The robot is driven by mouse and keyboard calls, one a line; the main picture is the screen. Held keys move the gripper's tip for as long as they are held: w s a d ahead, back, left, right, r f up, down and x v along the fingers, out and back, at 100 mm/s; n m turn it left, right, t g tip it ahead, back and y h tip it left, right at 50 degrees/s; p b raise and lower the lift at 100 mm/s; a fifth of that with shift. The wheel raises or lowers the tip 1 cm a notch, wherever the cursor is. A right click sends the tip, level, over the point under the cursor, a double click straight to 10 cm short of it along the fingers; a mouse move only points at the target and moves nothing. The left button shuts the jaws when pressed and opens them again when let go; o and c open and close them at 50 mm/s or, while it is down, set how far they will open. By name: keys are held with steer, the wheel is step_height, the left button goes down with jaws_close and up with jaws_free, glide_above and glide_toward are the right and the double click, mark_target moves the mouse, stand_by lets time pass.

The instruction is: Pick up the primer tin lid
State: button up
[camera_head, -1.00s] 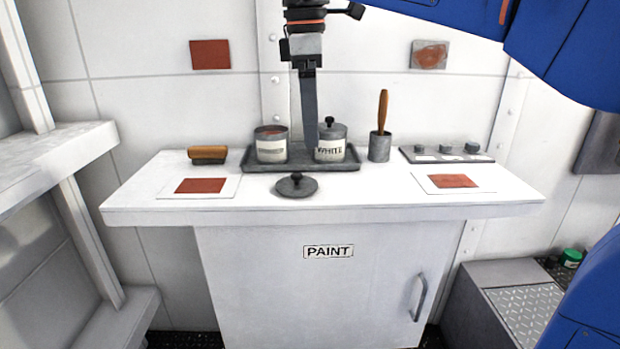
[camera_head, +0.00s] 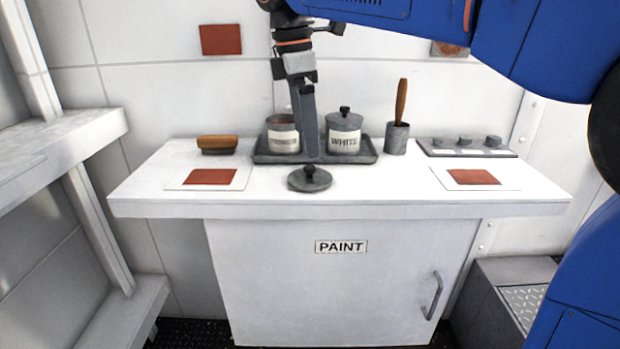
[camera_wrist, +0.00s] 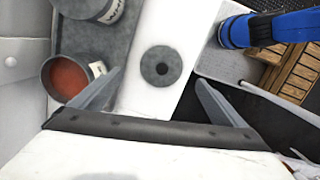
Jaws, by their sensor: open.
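The primer tin lid (camera_head: 310,180) is a grey round disc with a dark knob, lying flat on the white counter just in front of the tray. In the wrist view the lid (camera_wrist: 162,79) shows whole, ahead of and between the fingers. My gripper (camera_head: 312,156) points down just behind and above the lid, seen edge-on. In the wrist view my gripper (camera_wrist: 158,80) is open, with nothing between its fingers. The open primer tin (camera_head: 282,134) with red paint stands on the tray, partly behind my finger; it also shows in the wrist view (camera_wrist: 68,80).
The grey tray (camera_head: 368,156) also bears the closed white tin (camera_head: 344,140). A brush holder (camera_head: 397,140) and a panel with knobs (camera_head: 465,148) stand to the right. The counter front is clear around the lid.

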mark_target(309, 166)
steer(key=shift+s+d+f, duration=0.1)
steer(key=shift+d+f, duration=0.1)
steer(key=shift+f, duration=1.9)
steer(key=shift+s+d+f, duration=0.1)
steer(key=shift+d+f, duration=0.05)
steer(key=shift+f, duration=1.9)
steer(key=shift+c, duration=0.7)
steer(key=c, duration=1)
